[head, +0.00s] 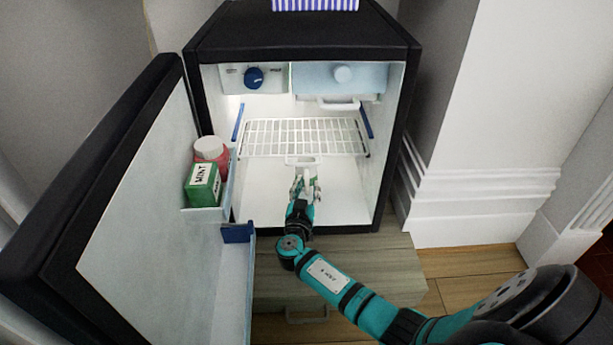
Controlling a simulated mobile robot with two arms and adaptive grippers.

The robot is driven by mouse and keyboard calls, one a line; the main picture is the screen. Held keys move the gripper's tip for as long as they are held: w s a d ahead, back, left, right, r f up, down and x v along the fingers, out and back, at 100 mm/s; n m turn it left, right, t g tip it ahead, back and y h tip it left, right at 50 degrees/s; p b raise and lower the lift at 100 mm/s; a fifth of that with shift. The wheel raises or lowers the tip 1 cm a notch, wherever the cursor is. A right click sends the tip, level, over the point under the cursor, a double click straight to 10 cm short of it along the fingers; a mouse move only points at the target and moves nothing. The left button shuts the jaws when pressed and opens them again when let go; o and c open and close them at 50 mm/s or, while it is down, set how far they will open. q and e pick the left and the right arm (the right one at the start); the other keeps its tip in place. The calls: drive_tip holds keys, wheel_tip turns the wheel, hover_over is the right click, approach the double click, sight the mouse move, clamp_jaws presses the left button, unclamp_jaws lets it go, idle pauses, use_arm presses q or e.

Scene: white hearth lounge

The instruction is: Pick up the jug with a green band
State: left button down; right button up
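A white jug (302,160) stands inside the open mini fridge, below the wire shelf. Its pale rim and a handle facing me show, and a bit of green shows low down beside the fingers. My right gripper (304,186) reaches into the fridge from the front, with its fingers at the jug's near side, by the handle. The fingers and wrist hide much of the jug's lower body. The fingers are too small to tell whether they are closed on the handle. My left gripper is not in view.
The fridge (305,38) stands on a wooden cabinet (400,268). Its door (140,190) is open to the left, with a green mint box (202,186) and a white-capped red jar (210,149) in its rack. The wire shelf (302,137) lies above. The fridge floor right of my gripper is clear.

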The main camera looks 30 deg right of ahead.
clamp_jaws()
drive_tip(key=shift+r, duration=0.1)
idle(0.3)
